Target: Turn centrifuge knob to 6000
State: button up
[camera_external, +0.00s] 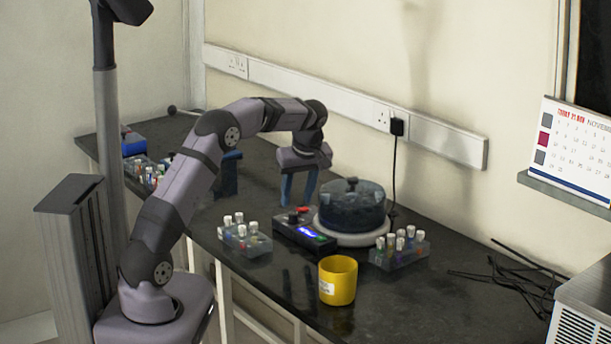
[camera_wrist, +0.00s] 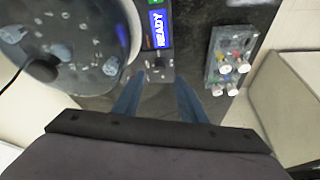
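The centrifuge (camera_external: 351,209) is a round unit with a dark translucent lid on the black bench; it also fills the upper left of the wrist view (camera_wrist: 70,45). Its control box (camera_external: 303,234) has a lit blue display, which reads READY in the wrist view (camera_wrist: 158,29). My gripper (camera_external: 298,200) is above the rear left end of the control box. In the wrist view its two blue fingers (camera_wrist: 159,84) are apart with nothing between them, and the knob is just ahead of the gap. Knob markings are unreadable.
A tube rack (camera_external: 245,240) stands left of the control box and another (camera_external: 400,250) right of the centrifuge. A yellow cup (camera_external: 338,280) stands in front. Black cables (camera_external: 500,270) lie at the right. The bench front right is clear.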

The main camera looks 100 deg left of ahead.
aim_at(294, 213)
jog(key=shift+x, duration=2.85)
jog(key=shift+c, duration=0.3)
grip_shut()
